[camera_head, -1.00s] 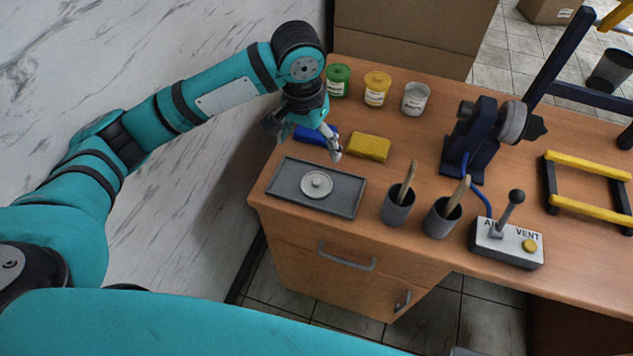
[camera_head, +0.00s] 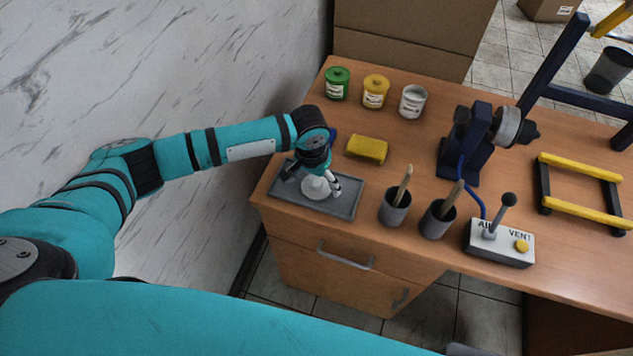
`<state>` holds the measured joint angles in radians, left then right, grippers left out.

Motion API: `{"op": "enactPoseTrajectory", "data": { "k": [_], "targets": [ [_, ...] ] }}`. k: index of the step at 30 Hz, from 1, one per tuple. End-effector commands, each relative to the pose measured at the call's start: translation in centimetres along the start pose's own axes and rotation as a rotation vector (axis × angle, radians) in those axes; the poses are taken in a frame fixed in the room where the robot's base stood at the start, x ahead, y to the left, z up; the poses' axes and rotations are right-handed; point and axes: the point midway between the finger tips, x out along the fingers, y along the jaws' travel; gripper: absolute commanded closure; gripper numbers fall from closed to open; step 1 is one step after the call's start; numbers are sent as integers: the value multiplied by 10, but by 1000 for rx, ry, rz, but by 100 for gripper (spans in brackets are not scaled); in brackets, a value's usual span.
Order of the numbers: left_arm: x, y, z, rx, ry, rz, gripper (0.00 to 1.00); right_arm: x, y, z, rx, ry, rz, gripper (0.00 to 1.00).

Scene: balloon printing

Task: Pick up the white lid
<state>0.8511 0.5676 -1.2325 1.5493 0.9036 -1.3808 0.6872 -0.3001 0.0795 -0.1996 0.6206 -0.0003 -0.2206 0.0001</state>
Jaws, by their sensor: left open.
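The white lid (camera_head: 314,189) is a small round disc. It lies on the grey tray (camera_head: 346,205) at the left end of the wooden desk. My left gripper (camera_head: 317,187) is open and low over the tray, with its fingers on either side of the lid. The wrist hides the far edge of the lid, and I cannot tell whether the fingers touch it. My right gripper is not in view.
A yellow sponge (camera_head: 367,149) lies behind the tray, and a blue object is mostly hidden by my wrist. Green (camera_head: 337,84), yellow (camera_head: 375,92) and white (camera_head: 412,102) jars stand at the back. Two grey cups (camera_head: 393,208) with brushes stand right of the tray.

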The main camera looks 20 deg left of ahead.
Motion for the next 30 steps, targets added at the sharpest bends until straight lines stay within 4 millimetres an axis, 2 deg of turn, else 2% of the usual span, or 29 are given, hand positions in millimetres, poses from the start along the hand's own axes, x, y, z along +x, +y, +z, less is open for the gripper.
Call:
{"op": "enactPoseTrajectory", "data": {
  "k": [8, 16, 30],
  "targets": [
    [5, 0, 0, 1, 1, 0, 8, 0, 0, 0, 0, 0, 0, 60],
    [5, 0, 0, 1, 1, 0, 41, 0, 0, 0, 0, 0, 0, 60],
    [2, 0, -1, 0, 2, 0, 42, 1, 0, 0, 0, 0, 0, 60]
  ]
}}
